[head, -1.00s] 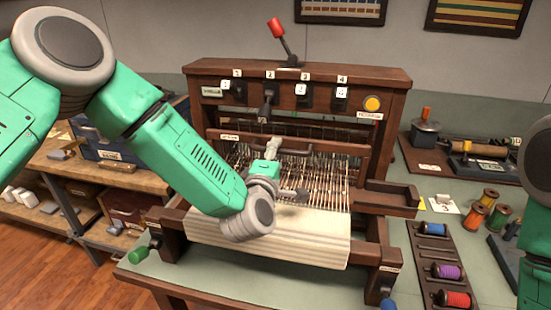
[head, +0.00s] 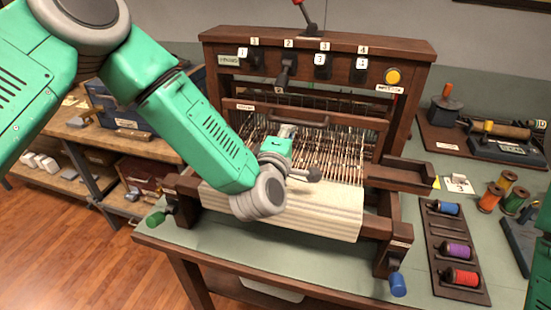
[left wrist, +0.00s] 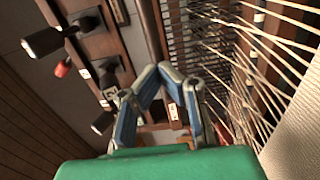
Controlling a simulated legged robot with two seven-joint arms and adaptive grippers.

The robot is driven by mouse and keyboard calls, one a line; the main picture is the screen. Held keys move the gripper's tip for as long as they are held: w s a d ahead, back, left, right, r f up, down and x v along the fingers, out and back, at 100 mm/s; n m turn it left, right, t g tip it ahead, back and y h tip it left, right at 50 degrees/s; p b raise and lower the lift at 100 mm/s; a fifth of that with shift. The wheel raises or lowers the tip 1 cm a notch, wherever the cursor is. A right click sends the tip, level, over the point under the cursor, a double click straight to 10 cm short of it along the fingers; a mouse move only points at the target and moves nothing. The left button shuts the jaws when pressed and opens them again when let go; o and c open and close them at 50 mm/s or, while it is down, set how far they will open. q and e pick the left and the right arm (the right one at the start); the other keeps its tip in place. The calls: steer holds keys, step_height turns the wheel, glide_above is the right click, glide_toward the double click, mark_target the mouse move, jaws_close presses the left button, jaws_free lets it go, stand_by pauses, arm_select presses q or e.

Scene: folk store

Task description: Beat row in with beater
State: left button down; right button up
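The wooden loom stands on the bench in the head view. Its beater (head: 345,122) is a brown crossbar with a dark handle behind the warp threads (head: 325,150). Cream cloth (head: 320,212) hangs over the loom's front. My left gripper (head: 287,130) is over the warp just in front of the beater, pointing away from me. In the left wrist view its blue-padded fingers (left wrist: 157,72) come together at the tips, with nothing seen between them. Whether it touches the beater is unclear. My right gripper is out of view.
Black levers (head: 287,70) and a yellow button (head: 392,76) line the loom's top beam. A green knob (head: 156,219) and blue knob (head: 398,284) stick out at the front. A spool rack (head: 445,225) stands at right.

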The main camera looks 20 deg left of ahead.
arm_select(q)
steer(key=shift+s+a, duration=0.15)
steer(key=shift+s, duration=3.3)
steer(key=shift+s+a, duration=0.1)
steer(key=shift+s, duration=3.3)
steer(key=c, duration=1.1)
jaws_free()
